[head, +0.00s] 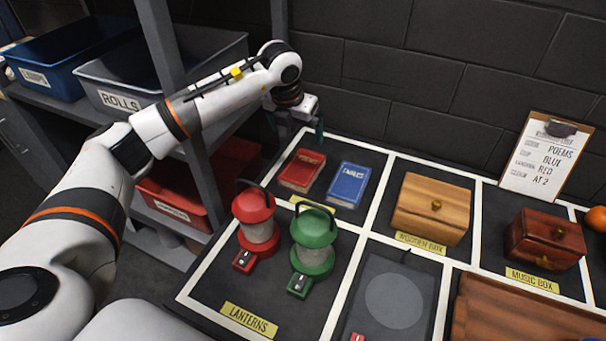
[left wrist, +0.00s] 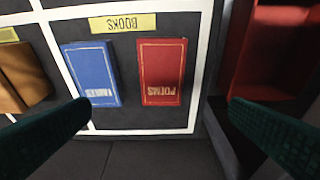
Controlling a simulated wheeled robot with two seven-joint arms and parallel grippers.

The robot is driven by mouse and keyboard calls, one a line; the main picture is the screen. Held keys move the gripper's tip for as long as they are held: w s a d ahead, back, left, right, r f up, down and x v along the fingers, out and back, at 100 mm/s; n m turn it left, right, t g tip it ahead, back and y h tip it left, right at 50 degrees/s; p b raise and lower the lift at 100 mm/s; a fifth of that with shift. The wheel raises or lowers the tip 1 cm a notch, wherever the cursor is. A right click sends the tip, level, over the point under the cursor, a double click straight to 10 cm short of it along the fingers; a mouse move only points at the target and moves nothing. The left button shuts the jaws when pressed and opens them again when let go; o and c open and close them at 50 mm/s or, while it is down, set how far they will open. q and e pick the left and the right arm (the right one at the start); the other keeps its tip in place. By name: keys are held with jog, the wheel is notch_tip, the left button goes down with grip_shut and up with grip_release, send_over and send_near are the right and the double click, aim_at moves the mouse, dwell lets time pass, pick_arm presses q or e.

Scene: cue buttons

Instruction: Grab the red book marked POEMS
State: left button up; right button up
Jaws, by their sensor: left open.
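The red book marked POEMS (head: 302,171) lies flat in the books section of the dark table, left of the blue book (head: 348,185). In the left wrist view the red book (left wrist: 162,72) shows upside down near the middle, with the blue book (left wrist: 91,73) to its left and a gap between them. My left gripper (head: 298,125) is above and behind the books, near the table's back left corner. Its two green fingers (left wrist: 160,112) are wide apart and empty, and they do not touch the red book. My right gripper is not seen.
A red lantern (head: 256,225) and a green lantern (head: 314,242) stand in front of the books. A wooden box (head: 431,208) is to the right. A grey shelf post (head: 160,45) and a red bin (head: 172,206) are at the left. A clipboard (head: 545,158) leans on the wall.

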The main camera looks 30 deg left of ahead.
pick_arm(q)
notch_tip(320, 180, down, 3)
jog(key=b, duration=0.2)
send_over(303, 166)
jog(key=s, duration=0.2)
notch_tip(303, 166, down, 8)
jog(key=shift+d+f+p, duration=0.1)
jog(key=shift+p, duration=0.3)
jog(key=x, duration=0.4)
jog(key=shift+w+f+p, duration=0.1)
jog(key=shift+w+p, duration=0.05)
jog(key=shift+p, duration=0.15)
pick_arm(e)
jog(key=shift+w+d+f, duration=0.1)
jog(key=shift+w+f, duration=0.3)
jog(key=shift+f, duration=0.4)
pick_arm(q)
jog(key=shift+c, duration=0.3)
jog(key=c, duration=1.1)
